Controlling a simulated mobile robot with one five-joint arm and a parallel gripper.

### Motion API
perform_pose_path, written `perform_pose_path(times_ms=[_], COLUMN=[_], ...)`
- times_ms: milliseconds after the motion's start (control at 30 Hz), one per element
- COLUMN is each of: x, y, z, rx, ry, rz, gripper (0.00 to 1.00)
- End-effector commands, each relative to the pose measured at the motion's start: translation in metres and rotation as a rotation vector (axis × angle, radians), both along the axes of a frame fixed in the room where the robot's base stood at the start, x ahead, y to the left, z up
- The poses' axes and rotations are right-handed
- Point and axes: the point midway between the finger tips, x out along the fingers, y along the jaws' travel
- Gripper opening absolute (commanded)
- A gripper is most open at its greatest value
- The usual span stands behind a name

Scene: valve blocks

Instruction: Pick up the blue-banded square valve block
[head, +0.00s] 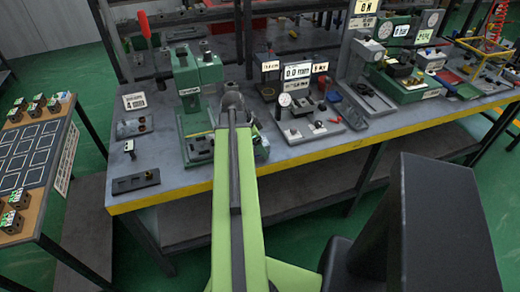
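Several small dark valve blocks with white and green tops sit on the brown board at the left, one group at its near corner (12,221) and others along its far edge (53,105). They are too small to show a blue band, so I cannot tell which one is the blue-banded square block. My green arm reaches forward over the grey workbench (185,160). The grey end of my arm, with my gripper (232,98), is over the bench, far to the right of the board. The fingers are not clear, and I see nothing held.
The workbench with a yellow front edge carries a green press (190,85), a dial gauge stand (300,115), displays and a dark tray (135,182). The board (62,150) has empty outlined squares. A gap of green floor (90,150) lies between board and bench.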

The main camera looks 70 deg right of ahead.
Motion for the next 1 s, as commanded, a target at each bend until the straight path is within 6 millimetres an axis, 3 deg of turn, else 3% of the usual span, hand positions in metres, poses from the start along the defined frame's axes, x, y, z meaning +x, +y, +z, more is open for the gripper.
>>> perform_pose_path(times_ms=[67,600,1000], x=[0.0001,0.0006,0.0012], y=[0.0001,0.0001,0.0003], z=[0.0007,0.0006,0.0040], rx=[0.000,-0.001,0.000], ry=[0.000,-0.001,0.000], rz=[0.000,0.000,0.001], gripper=[0.70,0.00,0.00])
